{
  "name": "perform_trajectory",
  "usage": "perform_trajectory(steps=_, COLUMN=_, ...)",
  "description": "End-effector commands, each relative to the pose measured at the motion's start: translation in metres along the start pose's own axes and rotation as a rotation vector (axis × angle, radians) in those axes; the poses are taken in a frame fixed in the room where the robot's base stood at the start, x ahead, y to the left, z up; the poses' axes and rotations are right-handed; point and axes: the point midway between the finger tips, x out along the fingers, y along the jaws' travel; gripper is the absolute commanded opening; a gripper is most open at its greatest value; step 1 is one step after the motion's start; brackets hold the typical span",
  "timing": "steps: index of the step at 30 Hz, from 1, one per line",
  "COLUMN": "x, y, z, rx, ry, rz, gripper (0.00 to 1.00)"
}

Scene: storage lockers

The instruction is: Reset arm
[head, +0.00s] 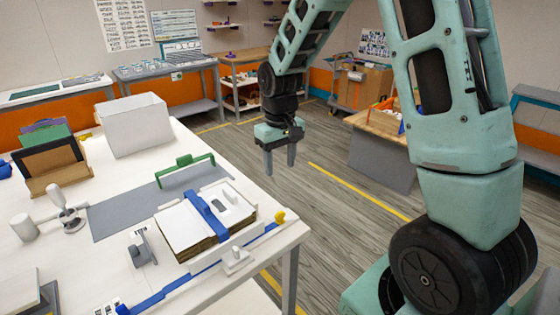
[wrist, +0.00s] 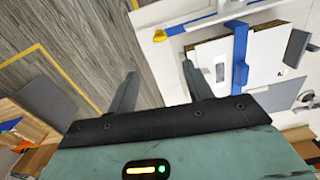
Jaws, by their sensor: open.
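My gripper (head: 281,160) hangs at the end of my teal arm in the head view, fingers pointing down. It is in the air beyond the right edge of the white table (head: 150,265), over the wooden floor as seen there. Its two fingers are apart with nothing between them. In the wrist view the gripper (wrist: 160,85) also shows two spread, empty fingers, with floor to the left and the table's edge to the right. No object touches it in either view.
The table holds a boxy stack with a blue strap (head: 207,215), a green handle (head: 184,162), a white bin (head: 133,124) and a grey mat (head: 115,215). A wooden-topped bench (head: 375,125) stands beyond my gripper. Open floor (head: 330,205) lies between.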

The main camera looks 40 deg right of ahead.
Motion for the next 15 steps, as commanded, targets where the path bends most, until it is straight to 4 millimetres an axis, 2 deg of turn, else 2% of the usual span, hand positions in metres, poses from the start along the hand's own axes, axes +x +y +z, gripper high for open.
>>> perform_trajectory(steps=4, x=-0.006, y=0.0, z=0.0, rx=0.0, ry=0.0, rz=0.0, gripper=0.51)
perform_trajectory(steps=15, x=-0.0059, y=0.0, z=0.0, rx=0.0, ry=0.0, rz=0.0, gripper=0.51)
